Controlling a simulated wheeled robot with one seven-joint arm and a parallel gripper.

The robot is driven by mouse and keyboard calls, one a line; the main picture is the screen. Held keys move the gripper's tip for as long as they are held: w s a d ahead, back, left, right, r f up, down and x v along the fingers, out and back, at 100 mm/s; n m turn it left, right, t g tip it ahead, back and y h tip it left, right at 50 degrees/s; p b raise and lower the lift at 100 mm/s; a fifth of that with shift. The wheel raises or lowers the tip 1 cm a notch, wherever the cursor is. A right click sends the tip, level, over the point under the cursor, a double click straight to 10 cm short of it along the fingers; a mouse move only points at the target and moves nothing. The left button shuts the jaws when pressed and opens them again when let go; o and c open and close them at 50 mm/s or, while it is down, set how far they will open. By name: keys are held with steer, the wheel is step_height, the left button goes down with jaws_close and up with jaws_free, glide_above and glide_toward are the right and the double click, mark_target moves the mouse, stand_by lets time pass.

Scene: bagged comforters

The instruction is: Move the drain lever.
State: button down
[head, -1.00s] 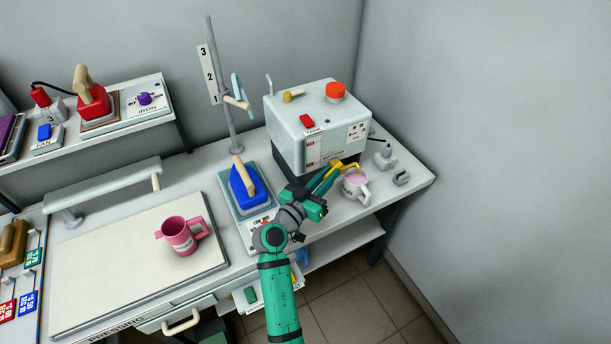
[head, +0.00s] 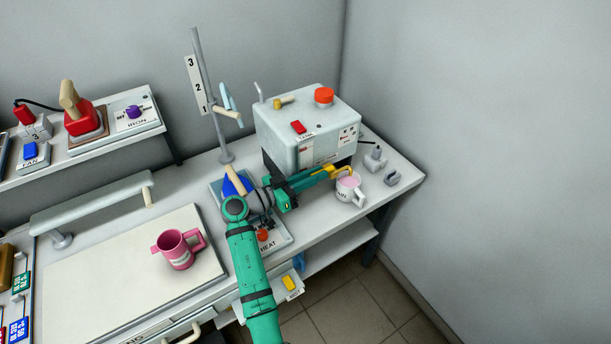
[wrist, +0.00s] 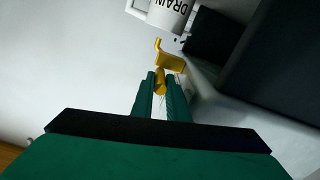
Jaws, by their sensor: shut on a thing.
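The drain lever (head: 345,169) is a small yellow bent piece low at the front of the grey tank machine (head: 308,148). In the wrist view the yellow lever (wrist: 160,82) has its near end between my green fingers and its hooked end beyond them. My gripper (head: 325,173) is shut on it, reaching in from the left. It also shows in the wrist view (wrist: 161,92). The lever's mount is partly hidden by my gripper.
A pink mug (head: 176,250) stands on the pressing board (head: 110,285). Grey fittings (head: 375,158) sit right of the machine. A pole (head: 208,100) rises behind.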

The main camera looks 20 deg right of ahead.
stand_by(0.4)
steer(key=c, duration=1.7)
jaws_free()
steer(key=shift+w, duration=0.15)
